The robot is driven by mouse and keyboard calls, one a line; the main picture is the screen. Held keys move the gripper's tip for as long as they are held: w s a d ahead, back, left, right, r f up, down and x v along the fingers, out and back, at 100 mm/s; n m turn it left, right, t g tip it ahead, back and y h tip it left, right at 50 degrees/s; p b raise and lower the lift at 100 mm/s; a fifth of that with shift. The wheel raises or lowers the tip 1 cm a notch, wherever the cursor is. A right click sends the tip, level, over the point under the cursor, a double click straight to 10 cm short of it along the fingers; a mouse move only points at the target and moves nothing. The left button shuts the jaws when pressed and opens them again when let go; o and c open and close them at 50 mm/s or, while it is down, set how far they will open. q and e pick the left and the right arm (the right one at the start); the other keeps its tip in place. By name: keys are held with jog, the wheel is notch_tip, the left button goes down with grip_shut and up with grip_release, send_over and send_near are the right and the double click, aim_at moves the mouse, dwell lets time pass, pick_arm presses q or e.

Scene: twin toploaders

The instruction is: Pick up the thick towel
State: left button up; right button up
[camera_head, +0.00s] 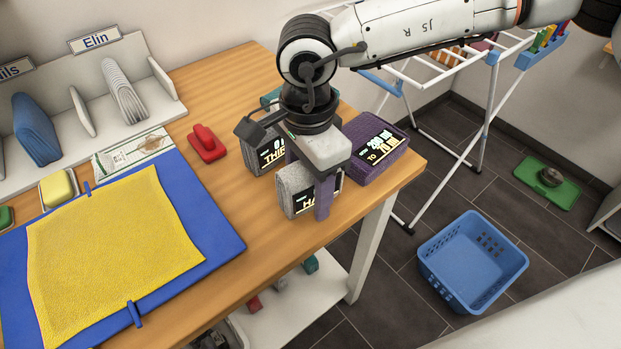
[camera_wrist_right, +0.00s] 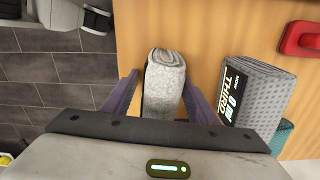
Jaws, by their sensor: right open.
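A light grey folded towel (camera_head: 297,199) with a dark label reading "HA…" stands near the front edge of the wooden table (camera_head: 225,215). It looks thick; in the right wrist view its folded top (camera_wrist_right: 165,80) lies between the purple fingers. My right gripper (camera_head: 307,182) is open and points down, one finger on each side of this towel. A narrow gap shows beside the towel in the wrist view. The gripper partly hides the towel in the head view. My left gripper is not in view.
A red object (camera_head: 207,143) lies behind. A yellow cloth (camera_head: 110,255) covers a blue board (camera_head: 215,236). A blue basket (camera_head: 472,262) and drying rack (camera_head: 487,105) stand on the floor.

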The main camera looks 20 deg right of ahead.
jog(key=c, duration=1.2)
jog(key=shift+c, duration=0.2)
jog(key=shift+r, duration=0.15)
jog(key=shift+o, duration=0.2)
notch_tip(320, 180, up, 10)
jog(key=shift+f+b, duration=0.1)
jog(key=shift+b, duration=0.25)
